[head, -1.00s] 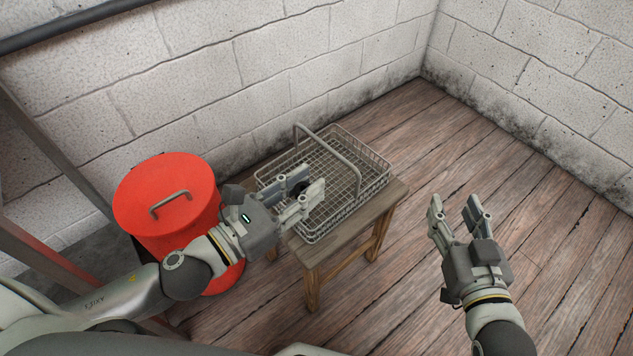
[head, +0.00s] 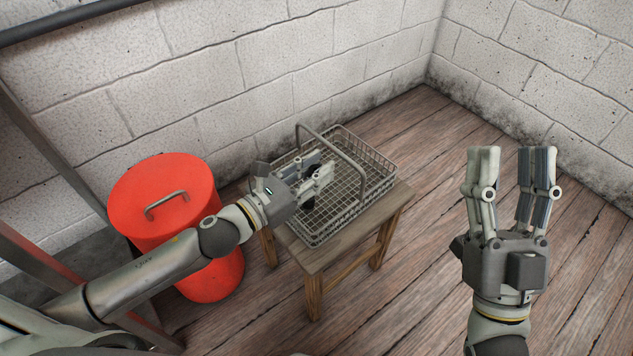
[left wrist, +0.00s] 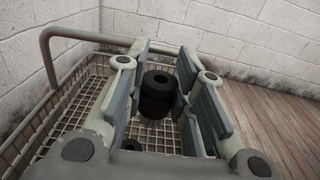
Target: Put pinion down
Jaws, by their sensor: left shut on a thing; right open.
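The pinion (left wrist: 157,94) is a small black stepped cylinder, held upright between the fingers of my left gripper (left wrist: 165,85). In the head view the left gripper (head: 314,178) is over the wire basket (head: 372,190), inside the line of its rim, and the pinion is mostly hidden by the fingers. I cannot tell whether the pinion touches the basket floor. My right gripper (head: 511,175) is open and empty, over the wooden floor to the right, fingers pointing away.
The basket has a raised wire handle and stands on a small wooden stool (head: 330,258). A red lidded bin (head: 165,205) stands left of it, close to my left arm. Block walls (head: 330,65) rise behind. The plank floor (head: 430,250) between stool and right gripper is clear.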

